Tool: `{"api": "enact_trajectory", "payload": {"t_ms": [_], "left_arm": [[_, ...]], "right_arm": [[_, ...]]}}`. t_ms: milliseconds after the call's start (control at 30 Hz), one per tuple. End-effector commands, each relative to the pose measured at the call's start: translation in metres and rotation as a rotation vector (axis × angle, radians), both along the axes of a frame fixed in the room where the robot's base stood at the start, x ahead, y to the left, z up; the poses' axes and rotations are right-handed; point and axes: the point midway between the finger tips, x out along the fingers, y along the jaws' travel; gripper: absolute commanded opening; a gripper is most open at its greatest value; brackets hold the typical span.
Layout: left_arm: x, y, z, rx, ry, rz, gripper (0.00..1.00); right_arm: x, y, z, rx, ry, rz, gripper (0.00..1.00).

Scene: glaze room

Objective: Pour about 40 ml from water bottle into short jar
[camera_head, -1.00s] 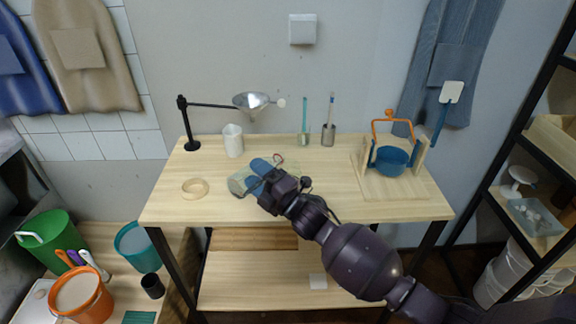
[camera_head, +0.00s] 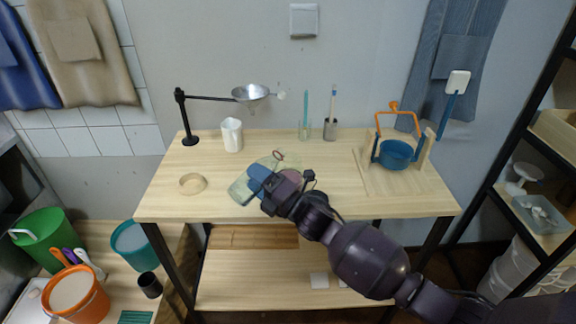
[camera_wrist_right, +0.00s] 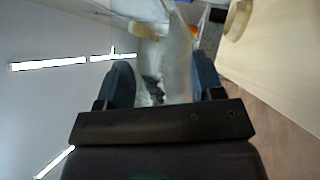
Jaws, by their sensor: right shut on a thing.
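My right gripper (camera_head: 259,182) is shut on a clear, greenish bottle (camera_head: 239,192), which I take as the water bottle. It looks tilted above the worktable, though the gripper hides much of it. In the right wrist view the clear bottle (camera_wrist_right: 180,62) is between the two fingers (camera_wrist_right: 163,82), and its contents are too blurred to tell. I cannot pick out the short jar for certain. A low, pale, round ring-like piece (camera_head: 193,184) is on the table left of the gripper. My left gripper is not in view.
A white pitcher (camera_head: 232,136), a lamp-like stand with a metal bowl (camera_head: 251,93), and brush holders (camera_head: 330,130) stand behind. A blue bowl (camera_head: 395,154) sits in a wooden frame at right. The table's front (camera_head: 180,208) is clear.

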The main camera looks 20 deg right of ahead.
Motion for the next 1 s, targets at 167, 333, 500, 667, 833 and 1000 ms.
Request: {"api": "enact_trajectory", "payload": {"t_ms": [167, 333, 500, 667, 833, 1000], "left_arm": [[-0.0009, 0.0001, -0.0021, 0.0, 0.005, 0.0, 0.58], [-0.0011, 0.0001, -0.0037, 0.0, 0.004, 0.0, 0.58], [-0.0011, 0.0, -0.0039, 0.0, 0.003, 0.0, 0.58], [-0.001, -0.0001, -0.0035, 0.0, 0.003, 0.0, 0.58], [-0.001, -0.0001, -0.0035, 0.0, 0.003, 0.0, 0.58], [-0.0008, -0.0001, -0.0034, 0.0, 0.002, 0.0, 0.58]], "right_arm": [[0.0025, -0.0023, 0.0073, -0.042, -0.039, 0.001, 0.32], [0.0051, -0.0065, 0.0065, -0.116, -0.091, 0.0, 0.32], [0.0061, -0.0077, 0.0072, -0.147, -0.114, 0.001, 0.32], [0.0059, -0.0076, 0.0072, -0.146, -0.112, 0.0, 0.32], [0.0059, -0.0076, 0.007, -0.145, -0.112, 0.001, 0.32], [0.0059, -0.0075, 0.007, -0.144, -0.111, 0.001, 0.32]]}}
